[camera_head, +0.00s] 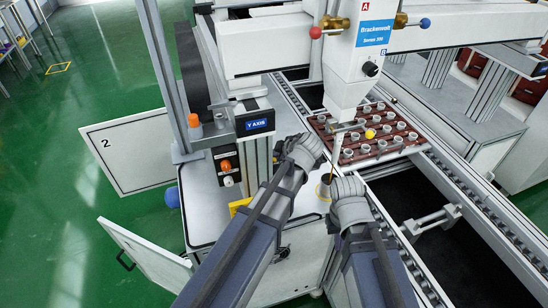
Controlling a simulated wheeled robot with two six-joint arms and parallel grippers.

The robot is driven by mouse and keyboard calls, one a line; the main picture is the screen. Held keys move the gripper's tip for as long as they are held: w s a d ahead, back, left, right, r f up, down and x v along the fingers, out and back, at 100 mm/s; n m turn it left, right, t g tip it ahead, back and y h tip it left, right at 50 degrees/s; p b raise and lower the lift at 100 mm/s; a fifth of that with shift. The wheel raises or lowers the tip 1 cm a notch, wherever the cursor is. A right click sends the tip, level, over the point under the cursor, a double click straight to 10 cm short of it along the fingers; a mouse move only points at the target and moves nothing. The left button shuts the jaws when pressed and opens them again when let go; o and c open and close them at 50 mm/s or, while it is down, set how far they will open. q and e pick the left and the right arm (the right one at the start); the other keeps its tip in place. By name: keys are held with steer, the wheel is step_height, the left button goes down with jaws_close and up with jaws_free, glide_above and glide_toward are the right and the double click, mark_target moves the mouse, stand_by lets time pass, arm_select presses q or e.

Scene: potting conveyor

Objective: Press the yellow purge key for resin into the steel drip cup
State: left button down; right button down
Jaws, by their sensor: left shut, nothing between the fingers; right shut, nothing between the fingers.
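A round yellow key (371,133) shows beside the white dispensing head (345,85), just right of its nozzle and in front of the tray of cups. The steel drip cup (326,187) stands on the grey machine top inside a yellow ring, partly hidden by my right gripper. My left gripper (312,150) is shut and empty, left of the nozzle and behind the cup. My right gripper (342,186) is shut and empty, close to the right side of the cup. I cannot tell whether it touches the cup. Both grippers are apart from the yellow key.
A brown tray (318,121) of several small cups sits on the conveyor under the head. A "Y AXIS" unit (258,125) and a control panel (226,168) stand left of my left gripper. A conveyor rail (455,188) runs along the right.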

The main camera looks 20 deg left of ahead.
mark_target(277, 163)
arm_select(q)
steer(key=shift+r, duration=0.3)
step_height(277, 163, up, 5)
steer(key=p, duration=0.5)
stand_by(0.4)
